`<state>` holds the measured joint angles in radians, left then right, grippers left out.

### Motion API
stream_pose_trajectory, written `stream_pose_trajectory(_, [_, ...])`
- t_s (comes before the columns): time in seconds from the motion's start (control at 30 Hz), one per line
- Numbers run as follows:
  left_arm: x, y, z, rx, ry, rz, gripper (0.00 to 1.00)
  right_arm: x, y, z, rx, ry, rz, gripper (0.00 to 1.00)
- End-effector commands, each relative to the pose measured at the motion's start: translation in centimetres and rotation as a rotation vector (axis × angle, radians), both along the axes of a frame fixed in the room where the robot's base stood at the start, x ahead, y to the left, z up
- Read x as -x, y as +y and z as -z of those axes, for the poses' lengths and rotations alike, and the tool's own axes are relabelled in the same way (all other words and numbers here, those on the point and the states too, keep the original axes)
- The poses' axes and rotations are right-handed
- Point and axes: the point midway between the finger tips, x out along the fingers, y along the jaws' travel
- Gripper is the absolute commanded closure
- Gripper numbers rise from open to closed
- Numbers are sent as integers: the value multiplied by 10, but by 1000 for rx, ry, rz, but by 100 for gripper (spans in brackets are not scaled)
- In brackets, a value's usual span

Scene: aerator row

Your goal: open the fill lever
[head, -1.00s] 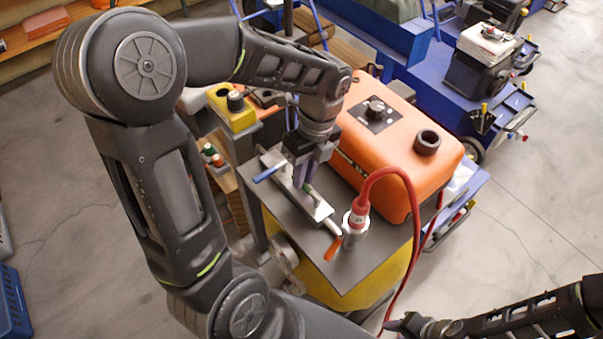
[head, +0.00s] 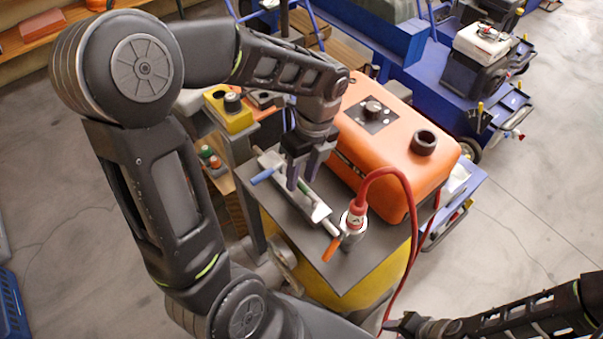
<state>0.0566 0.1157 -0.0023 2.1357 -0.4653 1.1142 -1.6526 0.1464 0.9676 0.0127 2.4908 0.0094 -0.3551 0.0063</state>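A metal valve bar (head: 320,212) lies on the grey top of the yellow cart. It carries a blue lever (head: 262,177) at its far left end, a green one (head: 307,191) mid-bar, and an orange one (head: 330,250) at its near end. I see no label telling which is the fill lever. My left gripper (head: 300,184) points down over the bar, close to the green lever, which its fingers partly hide. A gap shows between its fingers; contact with the lever cannot be told. My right gripper (head: 404,325) is at the bottom edge, small and dark.
An orange tank (head: 398,142) with a black knob and cap stands right behind the bar. A red hose (head: 398,175) arches from a red and white fitting (head: 354,219) beside the orange lever. A yellow box (head: 230,112) with a black knob stands left of the cart.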

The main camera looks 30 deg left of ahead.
Motion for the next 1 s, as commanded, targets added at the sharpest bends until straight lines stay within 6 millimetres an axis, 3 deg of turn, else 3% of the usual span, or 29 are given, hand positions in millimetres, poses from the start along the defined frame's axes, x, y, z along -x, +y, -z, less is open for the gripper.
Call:
stream_pose_trajectory(0.17, [-3,-1,-10,0,-3,-1,64,0,0,1,0,0,0,64])
stream_pose_trajectory(0.6, [-15,-4,-72,0,-3,0,64,-1,0,7,-2,-3,-1,64])
stream_pose_trajectory(1.0, [-15,-5,-77,0,-1,0,64,-1,0,7,-2,-3,-1,64])
